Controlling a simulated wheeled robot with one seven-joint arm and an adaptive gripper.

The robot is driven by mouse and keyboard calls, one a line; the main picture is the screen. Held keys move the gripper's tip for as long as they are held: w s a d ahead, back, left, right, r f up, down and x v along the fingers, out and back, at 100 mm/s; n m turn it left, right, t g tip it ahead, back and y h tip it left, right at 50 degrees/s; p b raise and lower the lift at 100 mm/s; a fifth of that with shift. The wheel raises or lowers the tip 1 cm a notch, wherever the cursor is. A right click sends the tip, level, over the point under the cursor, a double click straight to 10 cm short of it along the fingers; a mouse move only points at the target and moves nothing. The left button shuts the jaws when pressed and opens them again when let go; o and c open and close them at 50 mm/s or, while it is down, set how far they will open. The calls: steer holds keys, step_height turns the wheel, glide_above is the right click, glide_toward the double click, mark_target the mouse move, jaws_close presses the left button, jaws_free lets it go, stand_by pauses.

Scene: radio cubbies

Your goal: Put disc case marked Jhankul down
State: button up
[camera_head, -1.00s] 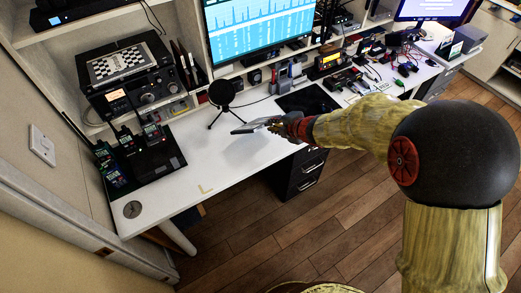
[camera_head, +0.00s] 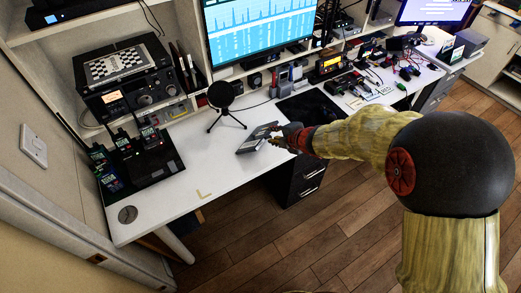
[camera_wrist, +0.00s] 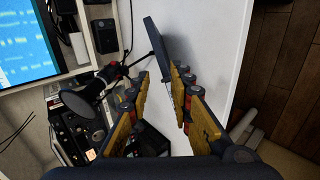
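The thin dark grey disc case (camera_head: 256,138) is at the front edge of the white desk (camera_head: 200,178), right of the small tripod microphone. It looks tilted; I cannot tell if it lies fully on the desk, and its label is too small to read. My gripper (camera_head: 281,136) is at its right end. In the wrist view the case (camera_wrist: 164,50) is seen nearly edge-on, with its near end between the fingers of my gripper (camera_wrist: 162,76). The fingers are spread; the case is against or close to the right finger, with a gap to the left one.
The tripod microphone (camera_head: 221,96) stands just behind and left of the case. A black tray (camera_head: 160,165) with handheld radios is at the left, and a dark mat (camera_head: 308,107) lies behind my gripper. The desk's front left part is mostly clear.

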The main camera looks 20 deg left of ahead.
steer(key=p+v, duration=0.4)
steer(key=v, duration=0.4)
stand_by(0.4)
step_height(320, 180, up, 8)
steer(key=s+d+p, duration=0.1)
steer(key=p, duration=0.6)
steer(key=shift+s+d+p, duration=0.25)
steer(key=shift+d+p, duration=0.05)
steer(key=shift+d, duration=0.1)
